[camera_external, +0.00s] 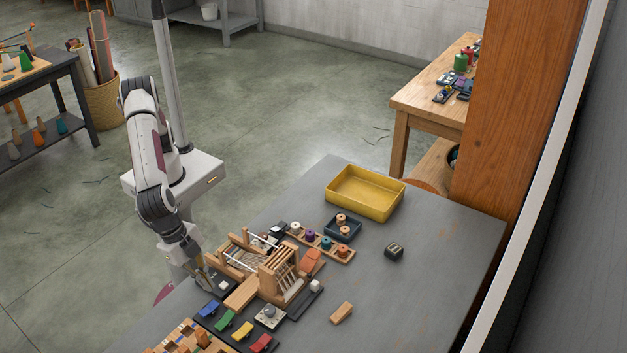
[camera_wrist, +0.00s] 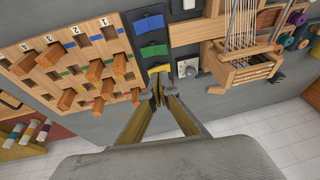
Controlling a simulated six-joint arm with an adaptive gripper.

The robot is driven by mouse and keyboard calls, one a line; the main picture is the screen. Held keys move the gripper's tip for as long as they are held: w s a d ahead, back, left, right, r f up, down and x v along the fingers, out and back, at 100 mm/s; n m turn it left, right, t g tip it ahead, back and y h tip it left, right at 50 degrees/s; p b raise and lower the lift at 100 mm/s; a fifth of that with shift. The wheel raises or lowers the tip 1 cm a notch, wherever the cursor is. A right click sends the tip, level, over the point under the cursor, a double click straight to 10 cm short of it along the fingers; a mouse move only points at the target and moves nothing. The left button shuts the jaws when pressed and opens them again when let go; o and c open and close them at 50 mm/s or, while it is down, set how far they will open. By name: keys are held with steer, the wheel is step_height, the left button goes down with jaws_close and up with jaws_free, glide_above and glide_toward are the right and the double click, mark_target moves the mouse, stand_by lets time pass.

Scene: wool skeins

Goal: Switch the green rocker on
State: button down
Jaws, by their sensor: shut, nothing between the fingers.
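The green rocker (camera_external: 225,320) sits in a dark strip between the blue rocker (camera_external: 208,308) and the yellow rocker (camera_external: 243,330), with the red rocker (camera_external: 262,343) at the near end. In the wrist view the green rocker (camera_wrist: 153,51) shows clear of the fingers, above the yellow rocker (camera_wrist: 158,70). I cannot tell which way it is tilted. My gripper (camera_external: 213,287) is shut and empty, close to the blue end of the strip in the external view. In the wrist view its fingertips (camera_wrist: 159,92) overlap the lower edge of the yellow rocker; the red rocker is not clearly visible there.
A numbered wooden peg board (camera_wrist: 75,62) lies beside the rockers. A plate with a round knob (camera_external: 269,317) and a wooden loom (camera_external: 285,272) stand on the other side. A yellow tray (camera_external: 333,199) is at the back. The table's right part is mostly clear.

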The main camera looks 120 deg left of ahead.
glide_above(229, 315)
steer(key=f, duration=1)
steer(key=shift+s+d+f, duration=0.15)
steer(key=shift+s+d, duration=0.25)
steer(key=shift+a+f, duration=0.15)
steer(key=shift+f, duration=0.35)
steer(key=shift+a+f, duration=0.15)
steer(key=shift+f, duration=0.35)
steer(key=shift+a, duration=0.1)
steer(key=shift+a+f+h, duration=0.15)
steer(key=shift+f+h, duration=0.25)
steer(key=shift+h, duration=0.1)
steer(key=shift+d, duration=0.2)
steer(key=shift+d+r, duration=0.2)
steer(key=shift+d, duration=0.2)
steer(key=shift+d, duration=0.15)
steer(key=shift+r, duration=0.2)
